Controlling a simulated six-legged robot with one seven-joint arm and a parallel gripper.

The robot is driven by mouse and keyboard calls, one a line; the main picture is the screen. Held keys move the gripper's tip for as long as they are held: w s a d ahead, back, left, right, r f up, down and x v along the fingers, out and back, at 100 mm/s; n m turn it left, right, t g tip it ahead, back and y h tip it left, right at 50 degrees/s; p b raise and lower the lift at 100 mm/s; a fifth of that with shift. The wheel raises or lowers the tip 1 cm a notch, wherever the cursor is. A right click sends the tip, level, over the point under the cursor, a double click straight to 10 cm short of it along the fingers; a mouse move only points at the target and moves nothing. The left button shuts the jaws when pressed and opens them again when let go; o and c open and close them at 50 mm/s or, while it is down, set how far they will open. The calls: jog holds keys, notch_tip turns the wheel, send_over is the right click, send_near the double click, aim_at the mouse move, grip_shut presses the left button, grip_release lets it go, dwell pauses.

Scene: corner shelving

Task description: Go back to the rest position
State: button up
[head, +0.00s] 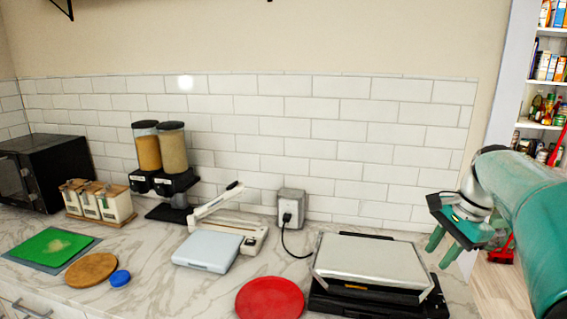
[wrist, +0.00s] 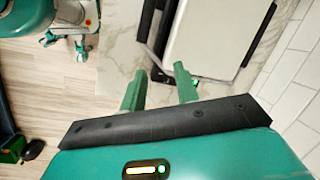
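My gripper (head: 444,251) hangs at the right end of the counter, to the right of the press grill (head: 372,262), with its fingers pointing down. In the wrist view my gripper (wrist: 158,82) has its two green fingers apart, with nothing between them. The grill (wrist: 205,40) lies beyond the fingertips there, its silver lid closed. My gripper appears apart from the grill and the counter.
The marble counter (head: 215,292) holds a red round board (head: 270,299), a pale blue scale (head: 207,250), cereal dispensers (head: 160,160) and a microwave (head: 45,168). The tiled wall (head: 330,130) stands behind. Stocked shelves (head: 548,70) are at far right, above open wooden floor (wrist: 50,85).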

jog(key=s+a+f+n+t+h, duration=0.1)
jog(key=s+a+f+n+t, duration=0.1)
jog(key=s+a+n, duration=0.5)
jog(key=s+a+f+n+t+h, duration=0.1)
jog(key=s+a+f+n, duration=0.3)
jog(key=s+a+n, duration=0.3)
jog(key=s+a, duration=0.4)
jog(key=s, duration=0.1)
jog(key=shift+s+f+n+t, duration=0.15)
jog(key=shift+f+n+t, duration=0.2)
jog(key=shift+n+t, duration=0.05)
jog(key=shift+s, duration=0.15)
